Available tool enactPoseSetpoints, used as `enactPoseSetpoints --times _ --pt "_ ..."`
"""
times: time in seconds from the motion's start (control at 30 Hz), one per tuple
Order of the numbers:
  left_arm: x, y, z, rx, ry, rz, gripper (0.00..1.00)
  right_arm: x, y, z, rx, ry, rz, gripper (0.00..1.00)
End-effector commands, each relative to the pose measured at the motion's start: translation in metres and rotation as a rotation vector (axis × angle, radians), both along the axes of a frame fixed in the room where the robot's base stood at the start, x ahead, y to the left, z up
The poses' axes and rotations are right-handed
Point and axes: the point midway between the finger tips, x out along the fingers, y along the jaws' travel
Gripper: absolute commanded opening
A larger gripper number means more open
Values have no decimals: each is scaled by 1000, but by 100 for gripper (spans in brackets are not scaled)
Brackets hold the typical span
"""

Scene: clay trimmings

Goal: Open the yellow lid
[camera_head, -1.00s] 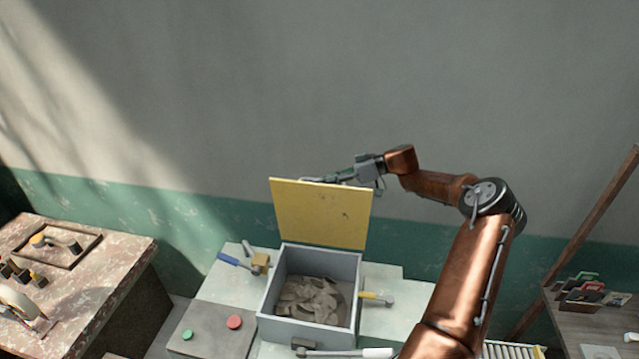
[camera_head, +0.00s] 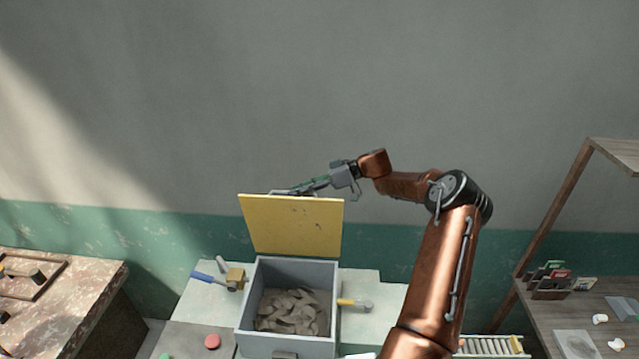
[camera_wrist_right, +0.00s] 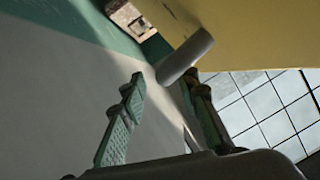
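The yellow lid (camera_head: 293,226) stands upright, raised at the back of a grey bin (camera_head: 287,345). The bin's mouth is uncovered, and pale clay trimmings (camera_head: 293,311) lie inside. My right gripper (camera_head: 303,186) is behind the lid's top edge, its tips partly hidden. In the right wrist view, its two fingers are spread apart. A grey cylindrical bar (camera_wrist_right: 185,56) by the yellow lid (camera_wrist_right: 245,30) lies just beyond the gap between them; I cannot tell whether a finger touches it. My left gripper is not in view.
A blue-handled tool (camera_head: 207,279) lies left of the bin and a yellow-handled tool (camera_head: 354,303) right of it. A red button (camera_head: 212,341) is at front left. A wooden shelf (camera_head: 610,310) stands at right, a stone-topped table (camera_head: 85,290) at left. The wall is close behind.

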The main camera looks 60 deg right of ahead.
Motion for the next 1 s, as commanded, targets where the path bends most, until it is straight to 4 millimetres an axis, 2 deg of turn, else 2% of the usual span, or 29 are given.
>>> enactPoseSetpoints --times 0.6,1.0 --pt "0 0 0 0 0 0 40 -71 -52 36 -4 -2 -3 29" --pt "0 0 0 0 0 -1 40 -79 -57 40 -2 -2 -1 29"
